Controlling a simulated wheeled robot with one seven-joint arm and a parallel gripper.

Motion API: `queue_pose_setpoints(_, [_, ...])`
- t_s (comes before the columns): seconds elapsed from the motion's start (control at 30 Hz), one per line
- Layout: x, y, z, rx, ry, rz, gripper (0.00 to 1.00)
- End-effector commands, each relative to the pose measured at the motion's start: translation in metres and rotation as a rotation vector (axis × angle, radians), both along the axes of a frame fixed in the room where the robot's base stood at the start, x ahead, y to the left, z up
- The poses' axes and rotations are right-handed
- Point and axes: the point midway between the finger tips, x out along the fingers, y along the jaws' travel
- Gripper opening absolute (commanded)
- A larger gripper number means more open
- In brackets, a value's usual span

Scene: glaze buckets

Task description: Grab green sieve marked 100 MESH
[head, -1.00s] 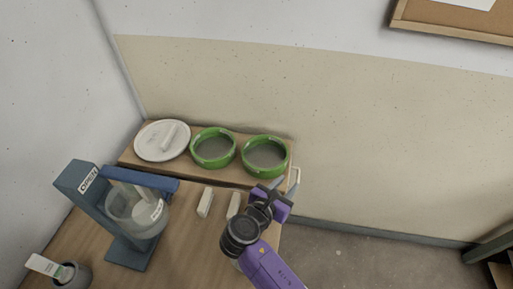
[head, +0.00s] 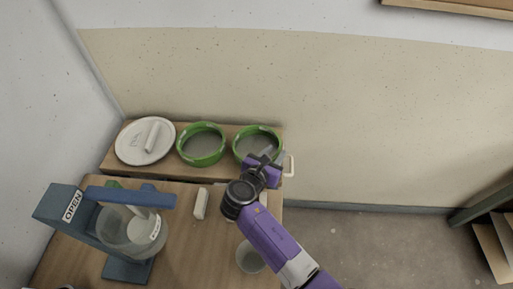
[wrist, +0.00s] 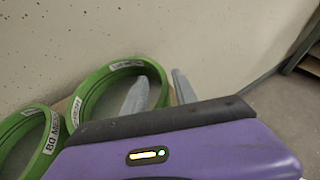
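Two green ring sieves stand side by side on the raised wooden shelf. The left sieve (head: 180,149) reads 80 MESH in the wrist view (wrist: 47,146). The right sieve (head: 237,152) has white labels too small to read; it also shows in the wrist view (wrist: 97,80). My gripper (head: 271,156) is open at the right sieve's right side. In the wrist view my gripper (wrist: 159,80) has one finger inside the ring and the other outside, with the rim between them. I cannot tell whether either finger touches it.
A white round lid (head: 131,151) lies left of the sieves on the wooden shelf (head: 112,170). A blue stand marked OPEN (head: 60,212) holds a clear bucket (head: 118,236) at front left. A white block (head: 201,204) and a cup (head: 250,258) are on the table.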

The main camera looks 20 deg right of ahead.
Motion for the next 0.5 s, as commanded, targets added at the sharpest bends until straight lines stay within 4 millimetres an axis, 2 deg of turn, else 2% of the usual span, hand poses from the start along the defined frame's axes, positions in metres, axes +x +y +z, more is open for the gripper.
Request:
queue_pose_setpoints(0.17, [0.0102, -0.0125, -0.0068, 0.002, 0.0, 0.001, 0.34])
queue_pose_setpoints(0.4, [0.0112, -0.014, -0.0077, 0.002, 0.0, 0.001, 0.34])
queue_pose_setpoints(0.43, [0.0111, -0.0139, -0.0078, 0.002, 0.0, 0.001, 0.32])
queue_pose_setpoints(0.5, [0.0111, -0.0138, -0.0077, 0.001, 0.0, 0.002, 0.18])
